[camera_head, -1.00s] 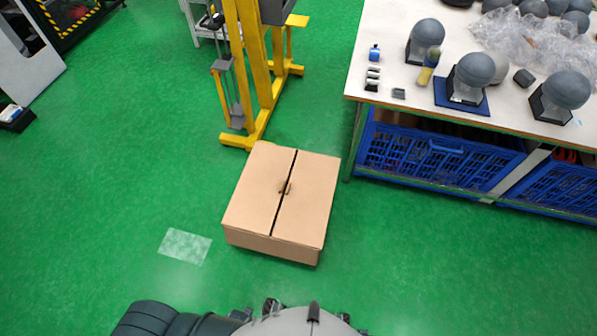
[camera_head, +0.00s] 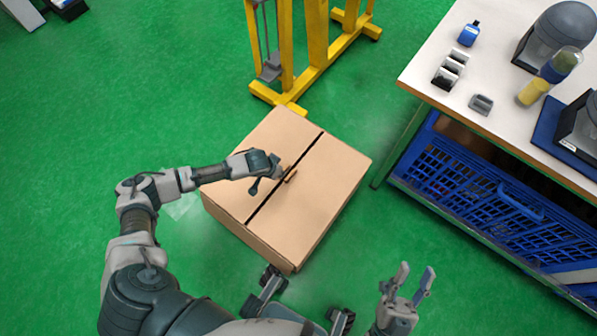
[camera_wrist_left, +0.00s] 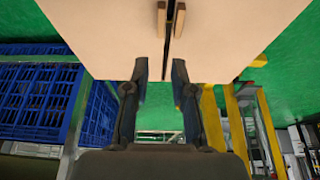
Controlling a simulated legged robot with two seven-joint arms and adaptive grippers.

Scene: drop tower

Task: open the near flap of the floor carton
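The closed brown floor carton (camera_head: 320,195) stands on the green floor in the middle of the head view. Its two top flaps meet along a dark seam, with a small brown tab on each flap beside the seam. The tabs (camera_wrist_left: 170,20) show at the top of the left wrist view. My left gripper (camera_head: 270,178) is over the carton near the tabs. In the left wrist view its two fingers (camera_wrist_left: 160,72) are apart with nothing between them, pointing towards the tabs. My right gripper (camera_head: 413,276) is open and empty, right of the carton's near corner.
A yellow frame (camera_head: 320,50) stands behind the carton. A workbench (camera_head: 450,70) with grey devices and small items is at the right, with blue crates (camera_head: 480,200) under it. Green floor is clear at the left.

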